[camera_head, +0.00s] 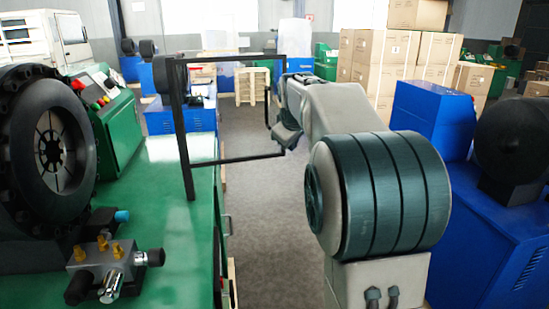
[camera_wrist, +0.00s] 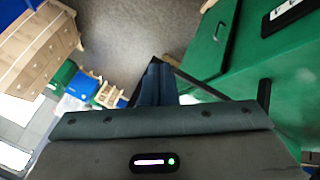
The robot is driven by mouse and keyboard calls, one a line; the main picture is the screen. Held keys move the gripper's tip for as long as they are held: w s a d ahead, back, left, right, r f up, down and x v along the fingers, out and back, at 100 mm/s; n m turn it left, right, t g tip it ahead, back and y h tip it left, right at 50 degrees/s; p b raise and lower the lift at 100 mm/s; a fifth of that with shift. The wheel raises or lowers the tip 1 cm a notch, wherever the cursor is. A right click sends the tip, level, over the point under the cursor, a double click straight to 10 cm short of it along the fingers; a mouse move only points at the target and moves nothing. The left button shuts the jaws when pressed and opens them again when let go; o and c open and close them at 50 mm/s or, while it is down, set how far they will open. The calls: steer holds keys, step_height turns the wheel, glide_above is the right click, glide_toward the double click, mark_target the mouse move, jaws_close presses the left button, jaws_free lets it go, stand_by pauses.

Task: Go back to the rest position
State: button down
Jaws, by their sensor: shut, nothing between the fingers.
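My arm reaches forward over the aisle in the head view, its grey links and dark green joint filling the middle right. My gripper (camera_head: 287,134) is at its far end, small and partly hidden, beside a thin black rectangular frame (camera_head: 183,130). In the wrist view my gripper's dark fingers (camera_wrist: 157,68) lie side by side, shut and empty, over the grey floor. Thin black bars of the frame (camera_wrist: 264,94) show behind and right of the hand there. I cannot tell whether the hand touches the frame.
A green machine bench (camera_head: 160,225) with a black crimper ring (camera_head: 22,150) and a valve fitting (camera_head: 100,262) stands at left. A blue machine (camera_head: 432,118) stands close at right. Cardboard boxes (camera_head: 375,60) are stacked behind. The aisle floor (camera_head: 245,210) between is clear.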

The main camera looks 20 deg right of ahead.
step_height(320, 180, up, 4)
steer(key=s+d, duration=0.2)
steer(key=s, duration=0.1)
steer(key=s+a+f+m+g, duration=0.1)
steer(key=s+a+f, duration=0.4)
steer(key=s, duration=0.5)
steer(key=s+a+f+m+g+y, duration=0.1)
steer(key=s+a+f+m, duration=0.1)
steer(key=s+a+f, duration=0.3)
steer(key=s+a+f+m+g+y, duration=0.1)
steer(key=s+a+f, duration=0.4)
steer(key=s+f, duration=0.5)
steer(key=s+m, duration=0.1)
steer(key=s, duration=0.4)
steer(key=shift+a+f+g, duration=0.25)
steer(key=shift+f+g, duration=0.05)
steer(key=shift+g, duration=0.1)
